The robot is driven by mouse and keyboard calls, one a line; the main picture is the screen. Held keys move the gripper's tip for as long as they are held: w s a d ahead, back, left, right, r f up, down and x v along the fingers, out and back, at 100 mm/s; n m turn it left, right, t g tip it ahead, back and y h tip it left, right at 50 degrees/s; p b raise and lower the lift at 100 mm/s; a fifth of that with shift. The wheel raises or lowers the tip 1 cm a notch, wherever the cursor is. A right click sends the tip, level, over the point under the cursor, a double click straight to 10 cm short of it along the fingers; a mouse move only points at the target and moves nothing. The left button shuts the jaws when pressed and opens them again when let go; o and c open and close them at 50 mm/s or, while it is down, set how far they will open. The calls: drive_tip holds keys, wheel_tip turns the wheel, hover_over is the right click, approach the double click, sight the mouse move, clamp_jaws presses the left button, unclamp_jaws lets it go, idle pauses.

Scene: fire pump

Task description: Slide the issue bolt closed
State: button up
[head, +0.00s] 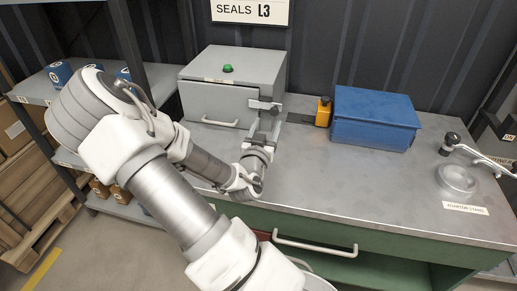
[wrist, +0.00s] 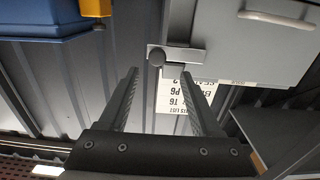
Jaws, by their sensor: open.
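The issue bolt is a small grey bolt with a flat plate (wrist: 184,58) and a dark round knob (wrist: 156,57), at the edge of the grey metal box (head: 218,100). In the wrist view the knob sits at the plate's left end, beyond the edge of the box face (wrist: 245,65). My gripper (wrist: 160,76) is open, with its two dark fingers pointing at the bolt and the knob roughly between them in the picture. I cannot tell whether they touch it. In the head view my gripper (head: 268,118) is at the box's front right corner and partly hides the bolt.
A blue bin (head: 374,118) and an orange block (head: 323,112) stand right of the box. A stand with a lever (head: 458,178) is at the far right of the bench (head: 350,190). The bench middle is clear.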

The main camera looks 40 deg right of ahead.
drive_tip(key=p+v, duration=1)
drive_tip(key=v, duration=0.1)
drive_tip(key=shift+a+p, duration=0.25)
drive_tip(key=shift+p, duration=0.15)
drive_tip(key=shift+s, duration=0.1)
